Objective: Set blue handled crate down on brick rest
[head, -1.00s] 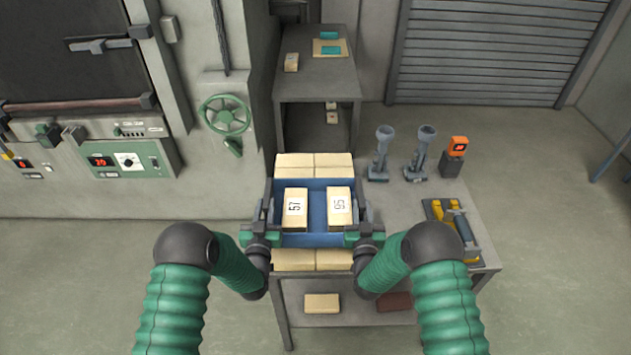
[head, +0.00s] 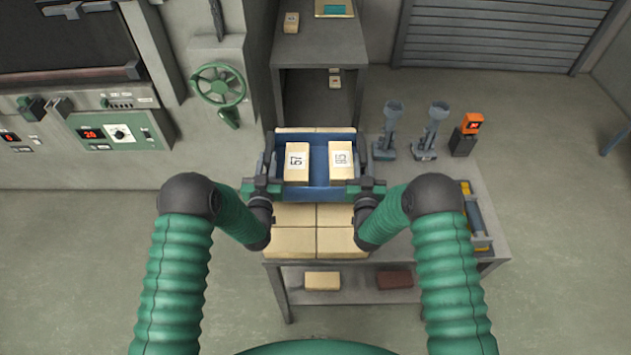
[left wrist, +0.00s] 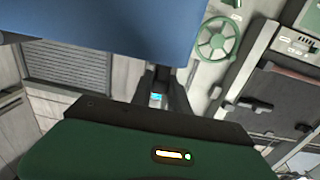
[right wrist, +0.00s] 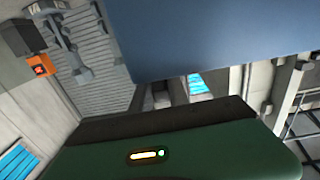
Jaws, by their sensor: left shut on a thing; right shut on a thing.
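The blue handled crate (head: 318,193) holds two pale bricks, one marked 57 (head: 297,163) and one marked 95 or similar (head: 342,161). My left gripper (head: 268,186) is shut on the crate's left side and my right gripper (head: 366,186) is shut on its right side. The crate's blue wall fills the top of the left wrist view (left wrist: 100,22) and of the right wrist view (right wrist: 215,35). The brick rest (head: 317,241) is a block of pale bricks on the table. The crate appears above its far part; the gap beneath cannot be judged.
Two grey stands (head: 388,130) and an orange-topped device (head: 466,135) stand on the table at the right. A yellow and grey tool (head: 476,215) lies near the right edge. A grey shelf unit (head: 320,45) stands behind. The furnace panel (head: 120,133) is at the left.

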